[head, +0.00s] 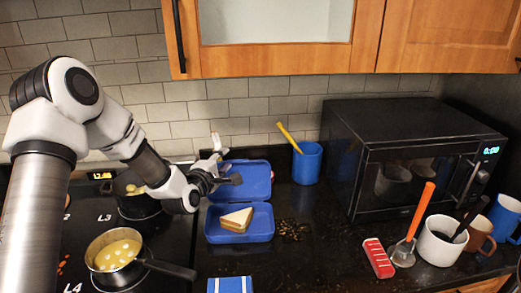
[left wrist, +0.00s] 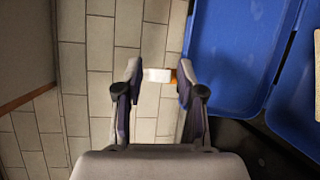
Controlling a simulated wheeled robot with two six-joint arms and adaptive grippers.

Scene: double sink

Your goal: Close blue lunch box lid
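The blue lunch box (head: 240,238) stands open on the dark counter, with a sandwich half (head: 236,220) in its base. Its blue lid (head: 258,180) is tipped back at the rear, towards the tiled wall. My left gripper (head: 222,172) is at the left part of the lid and hides some of it. In the left wrist view the lid (left wrist: 228,50) lies to the right of the two fingers. The left gripper (left wrist: 158,78) is open, its fingers apart; I cannot tell whether one touches the lid. My right gripper is not in view.
A stove with a pot of yellow food (head: 115,252) is at left. A blue cup (head: 307,163) and a black microwave (head: 410,160) stand at right. A red-and-white item (head: 378,258) and a white mug (head: 440,243) are at front right. A blue-and-white item (head: 230,285) lies before the box.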

